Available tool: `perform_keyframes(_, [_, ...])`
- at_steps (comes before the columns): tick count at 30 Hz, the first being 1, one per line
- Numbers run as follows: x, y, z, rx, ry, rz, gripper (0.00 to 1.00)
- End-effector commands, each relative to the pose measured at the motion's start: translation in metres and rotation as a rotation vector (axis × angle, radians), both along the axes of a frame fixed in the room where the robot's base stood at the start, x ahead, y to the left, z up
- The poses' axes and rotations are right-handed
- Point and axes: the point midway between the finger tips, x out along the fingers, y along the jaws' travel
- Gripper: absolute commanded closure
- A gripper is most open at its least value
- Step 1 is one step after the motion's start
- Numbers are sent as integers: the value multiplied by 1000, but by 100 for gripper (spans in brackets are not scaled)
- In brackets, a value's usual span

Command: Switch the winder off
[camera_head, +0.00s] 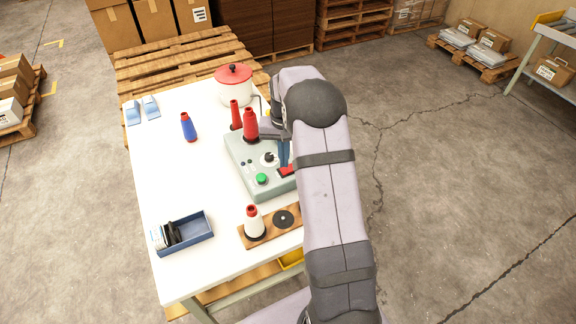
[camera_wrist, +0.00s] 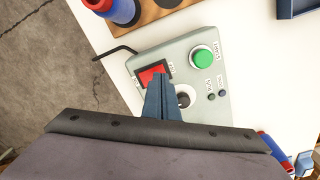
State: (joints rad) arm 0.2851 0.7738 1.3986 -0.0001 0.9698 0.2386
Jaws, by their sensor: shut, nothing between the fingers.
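The winder (camera_head: 240,150) is a grey box on the white table, with a green button (camera_head: 262,179), a black dial (camera_head: 268,159) and a red switch (camera_head: 286,171). In the wrist view the red switch (camera_wrist: 150,73) sits in a dark frame near the box's edge, left of the green button (camera_wrist: 203,58). My gripper (camera_head: 285,164) is shut and empty, pointing down over the winder. In the wrist view its blue fingertips (camera_wrist: 157,78) overlap the right part of the red switch. I cannot tell whether they touch it. The fingers partly hide the dial (camera_wrist: 183,97).
Two red cones (camera_head: 250,123) stand at the winder's back. A white cone with a red top (camera_head: 254,222) stands on a wooden board (camera_head: 290,231) in front.

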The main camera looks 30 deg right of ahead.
Motion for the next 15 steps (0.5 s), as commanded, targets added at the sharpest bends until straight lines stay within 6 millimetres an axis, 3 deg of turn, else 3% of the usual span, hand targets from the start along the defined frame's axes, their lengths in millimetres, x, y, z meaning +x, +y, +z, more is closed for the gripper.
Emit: perform_keyframes(15, [0,0,41,-1,-1,0,100])
